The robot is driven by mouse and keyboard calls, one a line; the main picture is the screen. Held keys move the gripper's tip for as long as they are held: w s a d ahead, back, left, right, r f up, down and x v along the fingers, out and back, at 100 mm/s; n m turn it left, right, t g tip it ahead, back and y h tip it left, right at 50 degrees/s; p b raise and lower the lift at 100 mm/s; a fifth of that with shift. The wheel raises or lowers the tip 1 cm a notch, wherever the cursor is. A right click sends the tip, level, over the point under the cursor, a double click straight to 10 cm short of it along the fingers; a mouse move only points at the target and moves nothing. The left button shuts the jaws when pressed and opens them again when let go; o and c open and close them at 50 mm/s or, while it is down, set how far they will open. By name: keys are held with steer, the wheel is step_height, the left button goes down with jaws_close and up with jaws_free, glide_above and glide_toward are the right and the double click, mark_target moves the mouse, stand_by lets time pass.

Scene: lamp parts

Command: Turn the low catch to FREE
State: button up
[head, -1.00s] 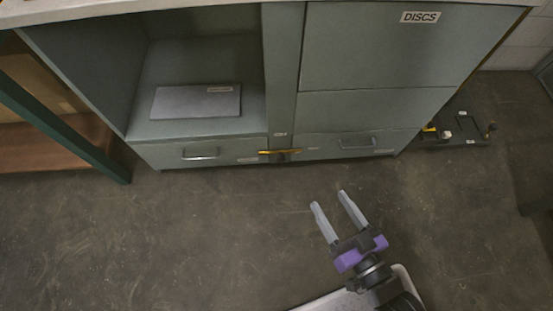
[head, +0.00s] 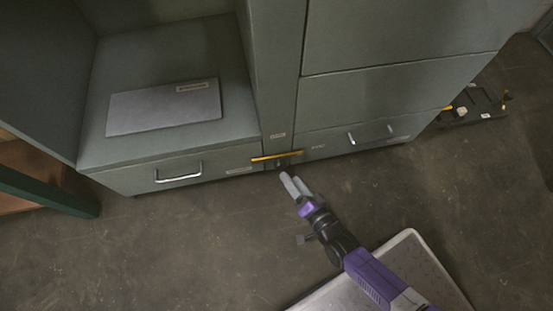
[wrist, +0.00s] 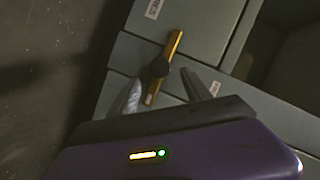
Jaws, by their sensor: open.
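The low catch (head: 277,156) is a yellow bar on a dark round hub, set low on the cabinet's middle post between the two bottom drawers. In the head view the bar lies nearly level across the post. It also shows in the wrist view (wrist: 173,47), ahead of my fingers, with its lower end between them in the picture. My gripper (head: 291,180) is open and empty, just in front of and below the catch. Its two fingers also show in the wrist view (wrist: 166,96). Contact with the bar cannot be told.
A left drawer (head: 215,164) and a right drawer (head: 335,142), both closed with metal handles, flank the catch. A grey flat panel (head: 165,108) lies in the open bay above. A black tray (head: 470,106) sits on the floor at right.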

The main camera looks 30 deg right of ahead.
mark_target(283, 167)
steer(key=shift+b+x, duration=1.65)
steer(key=shift+x, duration=2.3)
jaws_close()
steer(key=shift+w, duration=0.1)
